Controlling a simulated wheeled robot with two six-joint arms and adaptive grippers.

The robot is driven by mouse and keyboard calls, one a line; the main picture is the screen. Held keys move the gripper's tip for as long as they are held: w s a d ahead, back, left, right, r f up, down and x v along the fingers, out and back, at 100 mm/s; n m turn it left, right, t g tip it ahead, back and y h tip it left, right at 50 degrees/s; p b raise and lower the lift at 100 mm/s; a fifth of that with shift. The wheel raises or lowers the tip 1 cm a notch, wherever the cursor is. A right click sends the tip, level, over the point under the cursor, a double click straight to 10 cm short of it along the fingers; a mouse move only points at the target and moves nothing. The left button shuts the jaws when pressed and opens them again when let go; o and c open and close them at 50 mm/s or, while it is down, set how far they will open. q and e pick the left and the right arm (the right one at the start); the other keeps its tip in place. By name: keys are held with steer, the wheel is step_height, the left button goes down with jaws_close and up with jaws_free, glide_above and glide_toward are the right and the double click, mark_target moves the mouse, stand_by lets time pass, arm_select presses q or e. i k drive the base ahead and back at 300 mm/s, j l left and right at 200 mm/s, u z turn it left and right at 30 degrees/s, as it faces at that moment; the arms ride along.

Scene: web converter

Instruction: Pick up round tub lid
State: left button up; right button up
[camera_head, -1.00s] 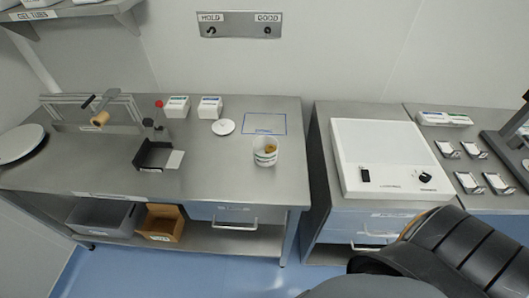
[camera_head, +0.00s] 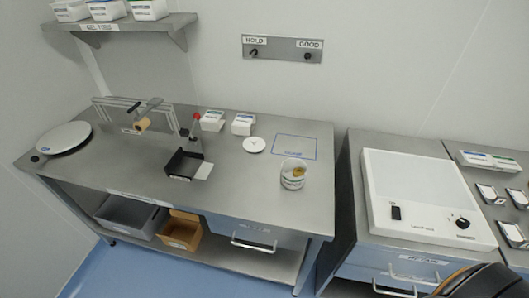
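The round tub lid (camera_head: 254,145) is a small white disc lying flat on the steel bench (camera_head: 130,172), toward the back right. The round tub (camera_head: 293,174) stands upright and uncovered in front and to the right of the lid, with something yellow-brown inside. The lid and the tub are apart. Neither of my grippers is in the head view. Only a dark part of my own body shows at the bottom right corner.
Two small white boxes (camera_head: 242,124) stand behind the lid. A blue-outlined rectangle (camera_head: 296,147) is empty to its right. A black tray (camera_head: 182,164) and a red-topped post (camera_head: 196,133) stand to its left. A white device (camera_head: 425,200) sits on the right bench.

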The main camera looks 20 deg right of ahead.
mark_target(253, 144)
steer(key=i+j+z, duration=0.15)
steer(key=j, duration=0.3)
steer(key=i+j+z, duration=0.15)
steer(key=j, duration=0.3)
steer(key=i+j+z, duration=0.15)
steer(key=j, duration=0.35)
steer(key=i+j+z, duration=0.15)
steer(key=j, duration=0.3)
steer(key=k, duration=0.05)
